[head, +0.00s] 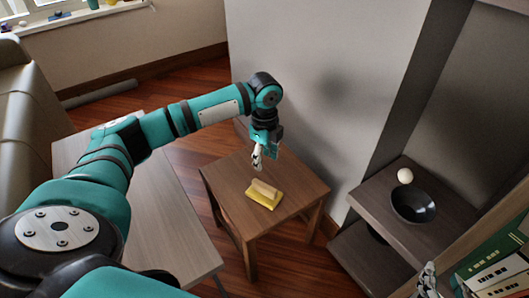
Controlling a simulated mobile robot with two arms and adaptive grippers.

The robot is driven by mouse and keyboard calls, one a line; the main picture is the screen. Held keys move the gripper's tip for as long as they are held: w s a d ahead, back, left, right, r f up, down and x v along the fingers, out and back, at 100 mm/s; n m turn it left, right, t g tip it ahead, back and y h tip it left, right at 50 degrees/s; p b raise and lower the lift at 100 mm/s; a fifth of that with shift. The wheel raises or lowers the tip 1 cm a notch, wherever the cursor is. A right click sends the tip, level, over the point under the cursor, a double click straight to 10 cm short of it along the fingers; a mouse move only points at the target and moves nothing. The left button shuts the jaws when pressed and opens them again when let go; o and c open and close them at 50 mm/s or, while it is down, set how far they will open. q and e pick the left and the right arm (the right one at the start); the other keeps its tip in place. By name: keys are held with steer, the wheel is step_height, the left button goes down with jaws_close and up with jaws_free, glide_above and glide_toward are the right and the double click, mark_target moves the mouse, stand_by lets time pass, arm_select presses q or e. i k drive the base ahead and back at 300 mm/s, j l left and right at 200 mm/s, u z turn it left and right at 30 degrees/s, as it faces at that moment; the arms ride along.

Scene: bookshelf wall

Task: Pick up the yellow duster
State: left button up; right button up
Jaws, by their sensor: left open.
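The yellow duster (263,199) lies on top of a small wooden side table (300,178), with a paler tan block-like part on its upper side. My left gripper (257,160) points down above the table, a little behind the duster in the picture and apart from it. It is open and holds nothing. Part of my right gripper (428,281) shows at the bottom right edge, far from the duster; its jaws are mostly cut off.
A long grey-brown table (172,230) stands left of the side table, under my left arm. At right, a shelf unit (375,197) holds a dark bowl (413,206) and a white ball (405,175). Binders (497,262) stand lower right. A grey wall (300,70) rises behind.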

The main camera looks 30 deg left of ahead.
mark_target(269, 196)
steer(key=k+l, duration=0.1)
steer(key=l, duration=0.3)
steer(key=k+l, duration=0.1)
steer(key=l, duration=0.3)
steer(key=k+l, duration=0.1)
steer(key=l, duration=0.25)
